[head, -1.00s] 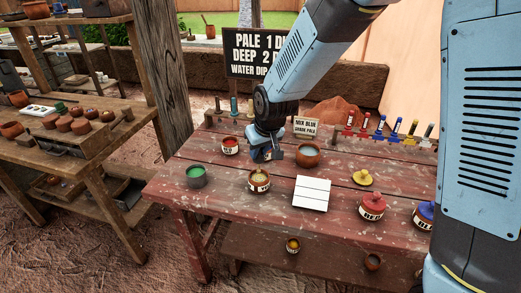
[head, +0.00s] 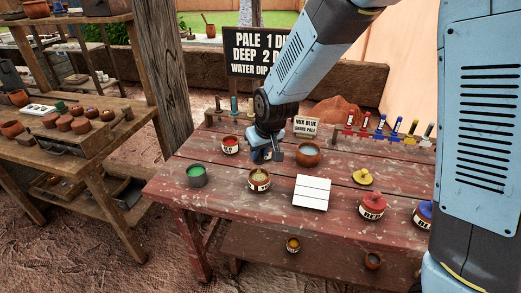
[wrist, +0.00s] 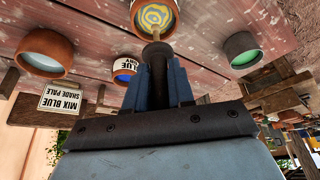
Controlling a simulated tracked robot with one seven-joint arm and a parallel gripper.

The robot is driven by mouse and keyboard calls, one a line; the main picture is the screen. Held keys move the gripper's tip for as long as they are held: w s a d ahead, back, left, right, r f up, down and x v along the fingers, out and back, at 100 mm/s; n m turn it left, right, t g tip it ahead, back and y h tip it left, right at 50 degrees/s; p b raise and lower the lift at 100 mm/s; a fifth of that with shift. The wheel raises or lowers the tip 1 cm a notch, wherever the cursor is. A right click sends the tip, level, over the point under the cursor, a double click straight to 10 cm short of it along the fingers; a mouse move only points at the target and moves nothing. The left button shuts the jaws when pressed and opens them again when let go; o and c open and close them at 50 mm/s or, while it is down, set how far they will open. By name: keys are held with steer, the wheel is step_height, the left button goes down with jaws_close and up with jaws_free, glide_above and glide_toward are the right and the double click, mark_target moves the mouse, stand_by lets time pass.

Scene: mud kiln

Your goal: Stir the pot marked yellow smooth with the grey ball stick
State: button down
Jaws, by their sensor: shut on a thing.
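The pot with yellow glaze (head: 259,180) stands open on the red table, left of the white tile. In the wrist view the yellow pot (wrist: 155,17) is at the top edge, its glaze streaked with grey-olive swirls. In the head view my gripper (head: 267,157) is just above and behind the pot; the stick is too small to make out there.
A green pot (head: 196,176), a red pot (head: 230,145) and a brown bowl (head: 308,155) stand close around. A small sign (head: 305,127) stands behind.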

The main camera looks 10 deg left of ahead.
mark_target(260, 160)
steer(key=shift+f, duration=1.5)
